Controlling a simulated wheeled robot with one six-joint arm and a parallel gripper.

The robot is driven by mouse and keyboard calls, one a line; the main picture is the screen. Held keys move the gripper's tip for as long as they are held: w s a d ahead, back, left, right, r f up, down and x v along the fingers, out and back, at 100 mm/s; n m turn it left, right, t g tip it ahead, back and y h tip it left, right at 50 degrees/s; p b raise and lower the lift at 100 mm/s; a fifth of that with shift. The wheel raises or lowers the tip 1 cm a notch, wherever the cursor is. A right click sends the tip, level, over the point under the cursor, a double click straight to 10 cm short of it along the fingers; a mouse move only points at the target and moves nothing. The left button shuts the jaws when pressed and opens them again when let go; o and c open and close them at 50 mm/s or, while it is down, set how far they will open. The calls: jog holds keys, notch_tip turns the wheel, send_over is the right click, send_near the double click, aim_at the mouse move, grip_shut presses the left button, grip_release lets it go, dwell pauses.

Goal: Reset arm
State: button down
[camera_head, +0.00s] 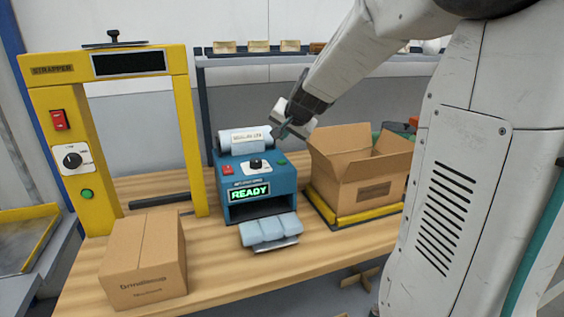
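My white arm reaches in from the right. My gripper (290,127) hangs in the air above the back right of a blue machine (228,175) and left of an open box. It is small and seen partly side-on, so I cannot tell whether its fingers are open or shut. I see no object clearly held in it. The blue machine has a green "READY" display, a roll on top and a pale pouch-like strip (268,230) at its front slot.
A yellow strapper frame (190,140) stands at the left of the wooden table (215,262). A closed carton (145,262) sits front left. An open carton (372,180) sits right on a yellow-edged platform (345,219). A shelf with small boxes (258,47) is behind.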

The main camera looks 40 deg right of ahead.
dwell(0.3)
jog(key=s+a+f+n+g, duration=0.1)
jog(key=s+a+n+g, duration=0.1)
jog(key=s+a, duration=0.4)
jog(key=s+a+f+n+g+y, duration=0.1)
jog(key=s+a+n+g, duration=0.2)
jog(key=s, duration=1.3)
jog(key=s+a+f+n+g, duration=0.1)
jog(key=s+a+n+g, duration=0.1)
jog(key=s+a+n, duration=0.4)
jog(key=s+a, duration=0.3)
jog(key=s, duration=0.2)
jog(key=shift+s+a+g+y, duration=0.3)
jog(key=shift+s+g, duration=0.1)
jog(key=shift+f, duration=0.1)
